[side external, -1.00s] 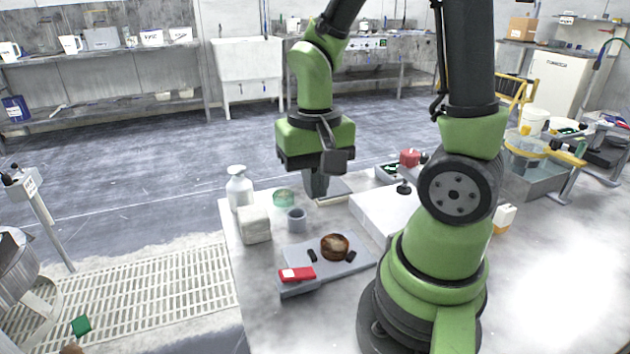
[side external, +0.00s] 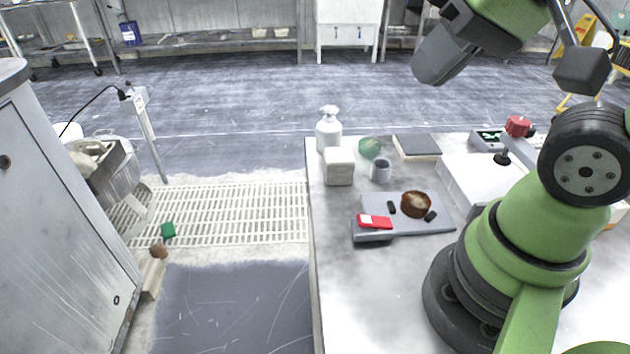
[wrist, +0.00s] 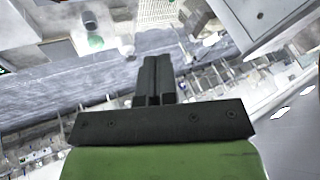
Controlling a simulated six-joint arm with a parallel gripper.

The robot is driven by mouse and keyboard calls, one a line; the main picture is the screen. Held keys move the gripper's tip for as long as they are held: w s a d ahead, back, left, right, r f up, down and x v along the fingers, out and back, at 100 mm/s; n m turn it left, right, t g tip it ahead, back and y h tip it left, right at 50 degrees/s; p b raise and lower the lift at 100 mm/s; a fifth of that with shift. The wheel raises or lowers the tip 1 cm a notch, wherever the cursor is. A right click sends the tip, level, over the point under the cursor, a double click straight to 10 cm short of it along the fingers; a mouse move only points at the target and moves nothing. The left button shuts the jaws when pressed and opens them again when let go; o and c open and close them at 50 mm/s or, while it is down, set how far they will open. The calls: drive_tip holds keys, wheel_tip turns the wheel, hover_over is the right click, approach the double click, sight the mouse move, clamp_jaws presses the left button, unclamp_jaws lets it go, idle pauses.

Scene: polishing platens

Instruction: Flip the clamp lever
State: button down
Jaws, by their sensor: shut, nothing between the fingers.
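A grey clamp plate (side external: 400,224) lies on the bench. A red flat piece (side external: 375,221), which looks like the clamp lever, lies low at its left front corner. A round brown workpiece (side external: 416,204) sits on the plate between two small black pads (side external: 391,207). My gripper (side external: 428,75) is high above the floor behind the bench, well away from the plate. In the wrist view its two dark fingers (wrist: 157,60) are together with nothing between them. I cannot make out the red lever in the wrist view.
A white bottle (side external: 328,130), a pale block (side external: 339,166), a grey cup (side external: 380,170) and a green bowl (side external: 370,148) stand behind the plate. A white box (side external: 478,183) is to its right. The bench front (side external: 365,300) is clear.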

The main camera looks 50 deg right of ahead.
drive_tip(key=w+d+r+n+t+h, duration=0.4)
drive_tip(key=w+d+n+h, duration=0.1)
drive_tip(key=w+d+n, duration=0.15)
drive_tip(key=w+r+n+t+y, duration=0.1)
drive_tip(key=w+n+t, duration=0.1)
drive_tip(key=w+n, duration=0.35)
drive_tip(key=n+g+y, duration=0.6)
drive_tip(key=n+g, duration=0.8)
drive_tip(key=n, duration=0.6)
approach(367, 222)
drive_tip(key=x, duration=0.6)
drive_tip(key=shift+s+a, duration=0.1)
drive_tip(key=shift+s, duration=0.05)
drive_tip(key=shift+f+h, duration=0.3)
drive_tip(key=shift+f, duration=0.15)
